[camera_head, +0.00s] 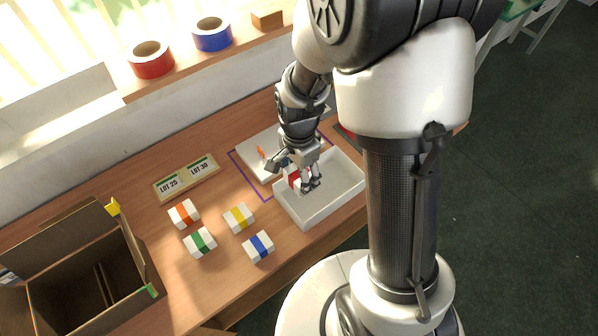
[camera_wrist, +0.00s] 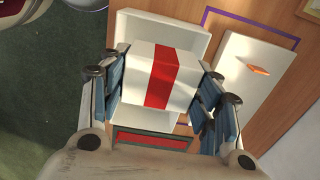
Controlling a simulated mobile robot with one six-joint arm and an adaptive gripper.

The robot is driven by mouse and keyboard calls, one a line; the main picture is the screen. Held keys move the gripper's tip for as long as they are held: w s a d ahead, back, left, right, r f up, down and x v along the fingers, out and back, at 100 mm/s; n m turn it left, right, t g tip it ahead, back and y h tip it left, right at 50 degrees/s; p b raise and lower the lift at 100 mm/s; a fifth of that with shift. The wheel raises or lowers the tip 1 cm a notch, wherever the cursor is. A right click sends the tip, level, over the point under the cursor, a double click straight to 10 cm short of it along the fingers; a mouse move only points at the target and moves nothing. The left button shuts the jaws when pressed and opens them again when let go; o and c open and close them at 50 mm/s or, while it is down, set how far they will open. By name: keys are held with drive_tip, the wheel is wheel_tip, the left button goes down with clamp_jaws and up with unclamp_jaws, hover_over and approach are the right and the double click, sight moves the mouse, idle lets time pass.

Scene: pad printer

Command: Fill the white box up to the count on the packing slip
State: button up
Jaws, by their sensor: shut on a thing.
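My gripper (camera_head: 308,184) is shut on a white block with a red stripe (camera_wrist: 160,78), which it holds at the open white box (camera_head: 337,207). In the wrist view the block sits between both fingers, with the white box (camera_wrist: 165,22) behind it. The visible floor of the box looks bare; the part behind the gripper and block is hidden. White blocks with orange (camera_head: 183,214), yellow (camera_head: 239,218), green (camera_head: 200,242) and blue (camera_head: 258,247) stripes stand on the table left of the box. I cannot make out a readable packing slip.
A white panel with an orange piece (camera_wrist: 243,78) lies inside a purple outline beside the box. A board with LOT 25 and LOT 30 cards (camera_head: 187,178) lies behind the blocks. An open cardboard box (camera_head: 135,262) stands at left. Red (camera_head: 151,63) and blue (camera_head: 212,37) rolls sit on the ledge.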

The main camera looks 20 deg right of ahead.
drive_tip(key=shift+f+b, duration=5.15)
drive_tip(key=shift+f, duration=1.55)
drive_tip(key=o, duration=1.1)
drive_tip(key=shift+o, duration=0.2)
drive_tip(key=shift+r+p, duration=4.95)
drive_tip(key=shift+r, duration=1.05)
